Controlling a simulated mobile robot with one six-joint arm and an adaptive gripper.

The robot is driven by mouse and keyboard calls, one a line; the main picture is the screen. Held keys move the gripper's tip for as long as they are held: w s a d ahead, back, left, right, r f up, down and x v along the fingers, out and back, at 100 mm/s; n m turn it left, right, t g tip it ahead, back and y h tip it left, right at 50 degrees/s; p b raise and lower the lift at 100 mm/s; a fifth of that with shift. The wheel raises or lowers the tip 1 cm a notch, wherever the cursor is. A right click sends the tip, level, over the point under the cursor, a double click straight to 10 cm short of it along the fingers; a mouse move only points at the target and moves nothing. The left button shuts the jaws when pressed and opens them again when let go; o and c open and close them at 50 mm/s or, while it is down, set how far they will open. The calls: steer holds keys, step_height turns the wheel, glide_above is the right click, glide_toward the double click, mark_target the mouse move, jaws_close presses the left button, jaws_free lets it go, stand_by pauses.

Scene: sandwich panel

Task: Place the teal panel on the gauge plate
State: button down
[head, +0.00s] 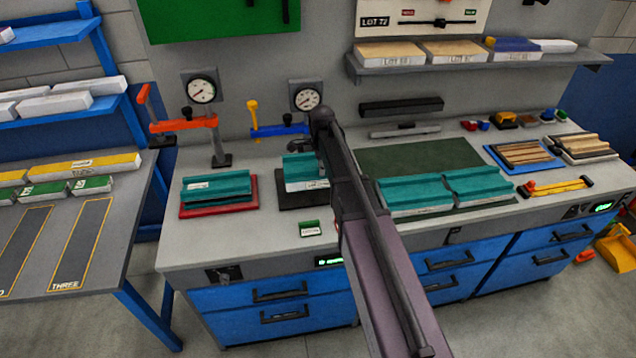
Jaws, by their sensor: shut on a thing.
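One teal panel (300,163) with a pale lower edge is over the black plate (290,202) below the right dial gauge (306,98). My gripper (322,163) is at this panel's right part and shut on it. My arm hides most of the fingers and the panel's right end. I cannot tell whether the panel touches the plate. Another teal panel (216,186) lies on a red plate (218,210) below the left dial gauge (202,90). Two more teal panels (408,192) (478,183) lie side by side at the bench's front, right of my arm.
A clamp with an orange bar (184,125) and one with a blue bar (280,131) stand behind the plates. A small green-topped block (311,228) lies in front. A blue tray (525,166) and yellow tool (555,187) are right.

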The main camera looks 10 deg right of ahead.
steer(key=shift+w+r+p, duration=0.15)
steer(key=shift+w+r, duration=0.05)
steer(key=shift+w, duration=0.55)
steer(key=shift+w+r+p, duration=0.15)
steer(key=shift+w+p, duration=0.05)
steer(key=shift+w, duration=0.55)
steer(key=shift+w+r+p, duration=0.15)
steer(key=shift+w+r, duration=0.05)
steer(key=shift+w, duration=0.55)
steer(key=shift+f, duration=0.1)
step_height(320, 180, down, 6)
steer(key=b, duration=0.6)
steer(key=shift+f+b, duration=1.9)
steer(key=shift+b, duration=0.15)
steer(key=shift+c, duration=2.2)
jaws_free()
